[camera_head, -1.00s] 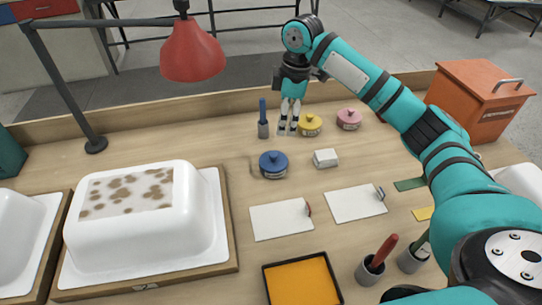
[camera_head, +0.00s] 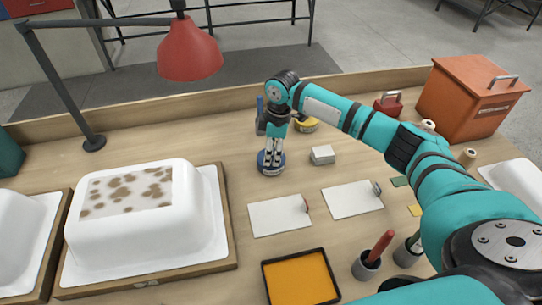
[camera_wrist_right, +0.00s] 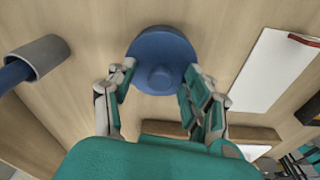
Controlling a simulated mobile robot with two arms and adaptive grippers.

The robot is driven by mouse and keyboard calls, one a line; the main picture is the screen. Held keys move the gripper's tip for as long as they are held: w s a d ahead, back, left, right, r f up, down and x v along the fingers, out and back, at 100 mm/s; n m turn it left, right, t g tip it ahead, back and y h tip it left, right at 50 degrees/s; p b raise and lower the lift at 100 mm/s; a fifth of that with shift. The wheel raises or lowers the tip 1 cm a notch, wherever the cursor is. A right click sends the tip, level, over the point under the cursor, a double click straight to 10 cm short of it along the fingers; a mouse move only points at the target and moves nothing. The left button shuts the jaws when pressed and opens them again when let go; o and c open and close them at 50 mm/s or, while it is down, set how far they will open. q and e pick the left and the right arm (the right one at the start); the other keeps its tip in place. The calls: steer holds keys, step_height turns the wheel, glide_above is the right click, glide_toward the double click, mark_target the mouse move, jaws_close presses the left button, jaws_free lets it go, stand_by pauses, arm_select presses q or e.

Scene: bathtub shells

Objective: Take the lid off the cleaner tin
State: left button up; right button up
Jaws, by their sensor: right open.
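A round blue tin (camera_head: 271,172) with a knobbed lid stands on the workbench. In the right wrist view its blue lid (camera_wrist_right: 162,52) and central knob show from above. My right gripper (camera_head: 271,160) points down over it. In the right wrist view the right gripper (camera_wrist_right: 160,80) is open, one finger on each side of the lid. I cannot tell whether the fingers touch it. A yellow tin (camera_head: 307,126) stands behind, partly hidden by my right arm. No pink tin shows now. My left gripper is not in view.
A blue-handled brush in a grey cup (camera_head: 260,118) stands close behind the gripper. A pale block (camera_head: 322,155) lies to its right, white cards (camera_head: 279,217) in front. A spotted white tub shell (camera_head: 130,225) is at left, under a red lamp (camera_head: 190,50).

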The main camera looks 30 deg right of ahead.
jaws_close()
stand_by(0.3)
